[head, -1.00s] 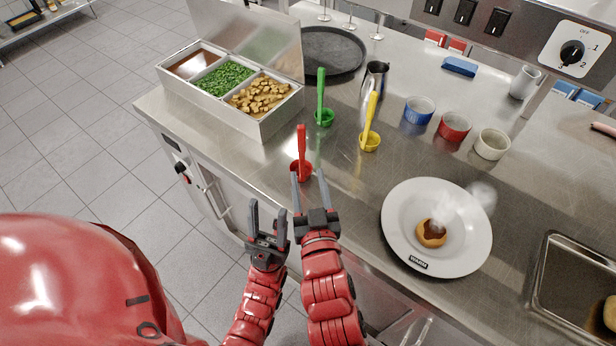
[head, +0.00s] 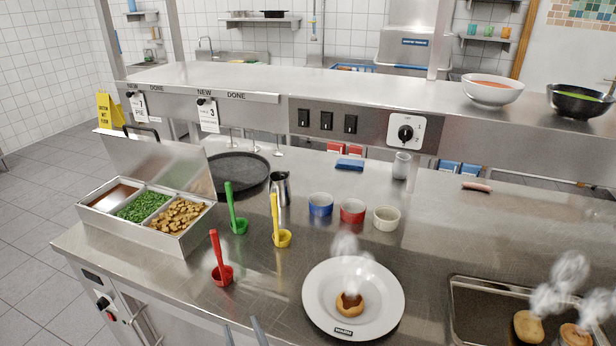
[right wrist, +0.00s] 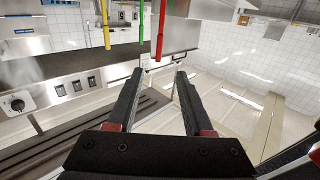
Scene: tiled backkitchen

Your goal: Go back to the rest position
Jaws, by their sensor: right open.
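My right gripper (head: 243,328) shows only by its two finger tips at the bottom edge of the head view, in front of the counter and left of the white plate (head: 312,308). In the right wrist view its two dark fingers (right wrist: 160,75) stand apart with nothing between them. My left gripper is out of view. The plate holds a small steaming pie shell with dark filling (head: 350,305).
Red (head: 221,274), green (head: 238,224) and yellow (head: 281,238) ladles stand on the counter. A steel food bin (head: 180,243) is at left, and a tray (head: 460,320) at right. A raised shelf (head: 350,95) runs behind.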

